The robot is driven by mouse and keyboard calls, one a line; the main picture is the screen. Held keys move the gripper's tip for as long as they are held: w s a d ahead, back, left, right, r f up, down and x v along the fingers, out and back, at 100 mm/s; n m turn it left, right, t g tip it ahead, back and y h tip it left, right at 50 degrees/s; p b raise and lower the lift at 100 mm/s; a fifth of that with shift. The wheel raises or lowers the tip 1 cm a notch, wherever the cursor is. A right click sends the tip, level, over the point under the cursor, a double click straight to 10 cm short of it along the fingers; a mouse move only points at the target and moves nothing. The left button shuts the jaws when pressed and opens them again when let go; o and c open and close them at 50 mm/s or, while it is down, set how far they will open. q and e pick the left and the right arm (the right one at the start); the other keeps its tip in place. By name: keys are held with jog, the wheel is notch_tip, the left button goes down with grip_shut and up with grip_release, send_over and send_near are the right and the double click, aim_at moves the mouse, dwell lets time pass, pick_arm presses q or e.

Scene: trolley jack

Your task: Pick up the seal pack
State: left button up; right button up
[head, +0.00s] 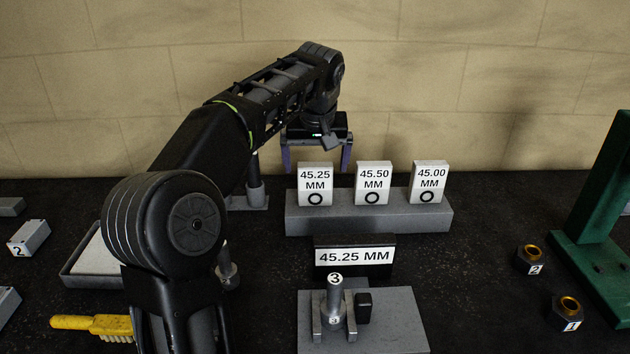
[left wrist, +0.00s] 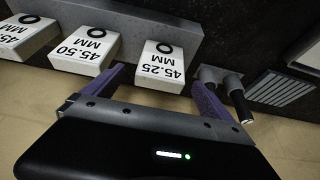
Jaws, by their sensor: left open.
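Three white seal packs stand in a row on a grey block (head: 370,222): the 45.25 MM pack (head: 315,190) at the left, the 45.50 MM pack (head: 372,185) in the middle and the 45.00 MM pack (head: 429,184) at the right. A sign (head: 355,257) in front reads 45.25 MM. My left gripper (head: 316,156) is open and empty, pointing down at the 45.25 pack from above and behind. In the left wrist view its purple fingers (left wrist: 158,76) lie either side of the 45.25 pack (left wrist: 162,62), apparently not touching it. The 45.50 pack (left wrist: 85,48) is close beside one finger.
A grey plate (head: 400,320) with an upright part marked 3 (head: 335,300) stands in front. Nuts (head: 531,259) and a green frame (head: 600,190) are at the right. A yellow-handled brush (head: 90,323) lies front left. Grey posts (left wrist: 222,82) stand near the gripper.

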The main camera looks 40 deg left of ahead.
aim_at(315, 182)
pick_arm(q)
jog(key=shift+x, duration=1.4)
jog(key=shift+p+x, duration=0.5)
jog(key=shift+x, duration=2.1)
jog(key=c, duration=1.5)
jog(key=shift+o, duration=0.2)
jog(key=shift+r, duration=0.15)
